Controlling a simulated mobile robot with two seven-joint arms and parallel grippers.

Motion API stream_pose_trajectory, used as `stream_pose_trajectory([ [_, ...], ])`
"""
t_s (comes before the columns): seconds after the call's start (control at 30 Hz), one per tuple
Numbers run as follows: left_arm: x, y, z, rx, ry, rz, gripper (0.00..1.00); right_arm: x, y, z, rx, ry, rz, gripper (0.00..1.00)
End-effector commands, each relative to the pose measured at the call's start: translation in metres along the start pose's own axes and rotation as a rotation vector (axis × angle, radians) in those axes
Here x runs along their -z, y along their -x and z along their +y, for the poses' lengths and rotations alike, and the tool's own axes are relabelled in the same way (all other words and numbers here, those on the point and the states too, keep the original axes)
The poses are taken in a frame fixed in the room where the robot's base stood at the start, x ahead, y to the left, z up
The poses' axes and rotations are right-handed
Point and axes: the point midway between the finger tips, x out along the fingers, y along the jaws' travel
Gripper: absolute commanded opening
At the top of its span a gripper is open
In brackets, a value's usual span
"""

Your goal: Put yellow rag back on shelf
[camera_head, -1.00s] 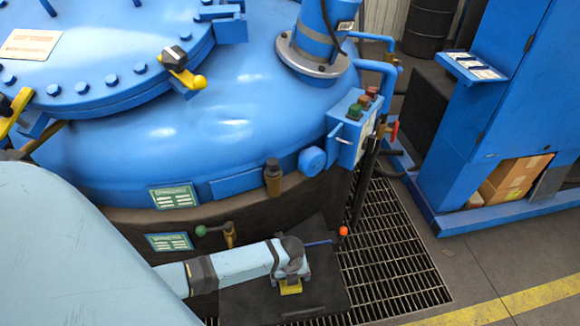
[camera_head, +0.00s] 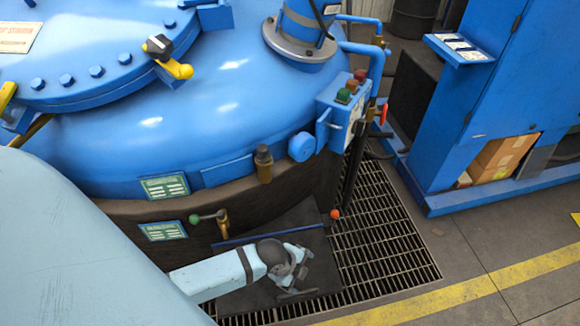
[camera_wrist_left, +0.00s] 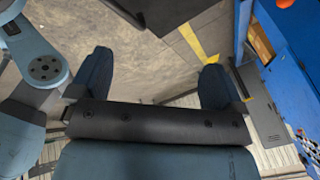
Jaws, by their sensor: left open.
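I cannot make out the yellow rag in either view now. My left gripper (camera_head: 298,276) is over the black flat panel (camera_head: 318,246) in front of the blue furnace tank, seen from above. In the left wrist view its two dark blue fingers (camera_wrist_left: 155,84) are wide apart, with nothing between them but floor in the distance. My right gripper is not in view. No shelf holding a rag can be made out; the blue cabinet (camera_head: 475,110) stands at the right with a small ledge (camera_head: 460,50).
The furnace (camera_head: 150,130) fills the left and middle. A control box (camera_head: 343,108) with buttons and a valve handle (camera_head: 207,217) stick out near my arm. A floor grate (camera_head: 385,240) and open floor with a yellow line (camera_head: 450,290) lie to the right. Cardboard boxes (camera_head: 500,155) sit in the cabinet.

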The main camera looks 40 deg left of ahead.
Motion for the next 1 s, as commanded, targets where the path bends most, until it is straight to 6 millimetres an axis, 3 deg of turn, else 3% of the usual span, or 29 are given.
stream_pose_trajectory([
  [0.03, 0.012, 0.005, 0.013, 0.068, 0.17, 0.049, 0.95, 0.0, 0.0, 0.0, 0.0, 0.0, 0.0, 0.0],
  [0.2, 0.03, 0.033, 0.029, 0.28, 0.713, 0.229, 0.95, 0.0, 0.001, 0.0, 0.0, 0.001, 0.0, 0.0],
  [0.4, 0.032, 0.062, 0.036, 0.4, 1.056, 0.392, 0.95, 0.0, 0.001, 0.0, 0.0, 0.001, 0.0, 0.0],
  [0.83, 0.033, 0.071, 0.036, 0.419, 1.123, 0.43, 0.95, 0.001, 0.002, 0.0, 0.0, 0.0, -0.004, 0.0],
  [1.0, 0.04, 0.097, 0.026, 0.42, 1.123, 0.428, 0.95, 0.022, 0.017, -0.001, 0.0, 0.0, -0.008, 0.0],
])
